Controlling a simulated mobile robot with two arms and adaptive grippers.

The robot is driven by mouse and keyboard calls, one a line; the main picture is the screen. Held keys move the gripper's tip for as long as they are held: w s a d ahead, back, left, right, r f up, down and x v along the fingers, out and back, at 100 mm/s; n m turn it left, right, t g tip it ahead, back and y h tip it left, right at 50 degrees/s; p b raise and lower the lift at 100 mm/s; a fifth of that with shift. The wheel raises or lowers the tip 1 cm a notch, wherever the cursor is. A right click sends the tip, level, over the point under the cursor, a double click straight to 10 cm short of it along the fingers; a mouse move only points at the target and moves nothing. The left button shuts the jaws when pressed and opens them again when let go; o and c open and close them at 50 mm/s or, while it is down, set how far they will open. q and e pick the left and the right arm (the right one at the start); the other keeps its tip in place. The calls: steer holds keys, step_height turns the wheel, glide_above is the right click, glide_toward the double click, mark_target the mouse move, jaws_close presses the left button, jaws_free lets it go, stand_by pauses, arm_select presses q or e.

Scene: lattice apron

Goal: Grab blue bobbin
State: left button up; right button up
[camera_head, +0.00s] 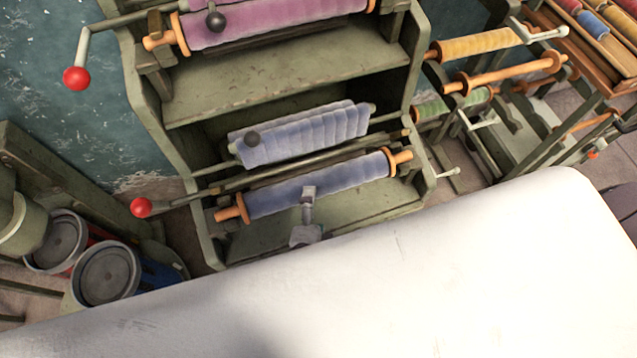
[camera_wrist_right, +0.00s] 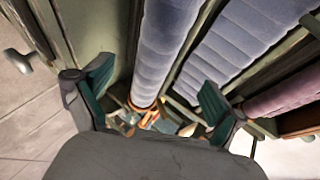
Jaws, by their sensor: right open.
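The blue bobbin (camera_head: 330,184) is a long blue padded roll with orange end flanges, lying across the lower part of a green rack. My right gripper (camera_head: 307,212) is at its middle in the head view, small and partly hidden below. In the right wrist view the open gripper (camera_wrist_right: 155,88) has its teal pads apart, with the bobbin (camera_wrist_right: 164,48) running between them in the picture. I cannot tell whether either pad touches it. The bobbin's orange end (camera_wrist_right: 145,106) shows beyond the fingers. My left gripper is not in view.
A paler blue pleated roll (camera_head: 305,134) lies just above the bobbin. A purple roll (camera_head: 260,22) is higher up. A red crank knob (camera_head: 141,207) sticks out at left. A large white surface (camera_head: 430,285) fills the bottom. Lidded tins (camera_head: 106,275) stand at lower left.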

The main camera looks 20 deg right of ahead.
mark_target(318, 185)
steer(key=b+x, duration=0.1)
steer(key=x, duration=0.1)
steer(key=b+x, duration=0.2)
steer(key=x, duration=0.1)
steer(key=f+b+x, duration=0.1)
steer(key=b+x, duration=0.1)
steer(key=x, duration=0.1)
steer(key=shift+a, duration=0.25)
steer(key=shift+w+d+f, duration=0.1)
steer(key=shift+w+d, duration=0.1)
steer(key=shift+w, duration=0.25)
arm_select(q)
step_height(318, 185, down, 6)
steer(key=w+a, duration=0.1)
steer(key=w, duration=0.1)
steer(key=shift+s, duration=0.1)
arm_select(e)
steer(key=shift+s, duration=0.1)
steer(key=shift+c, duration=0.9)
steer(key=c, duration=1.4)
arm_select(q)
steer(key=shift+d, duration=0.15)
arm_select(e)
steer(key=shift+c, duration=0.5)
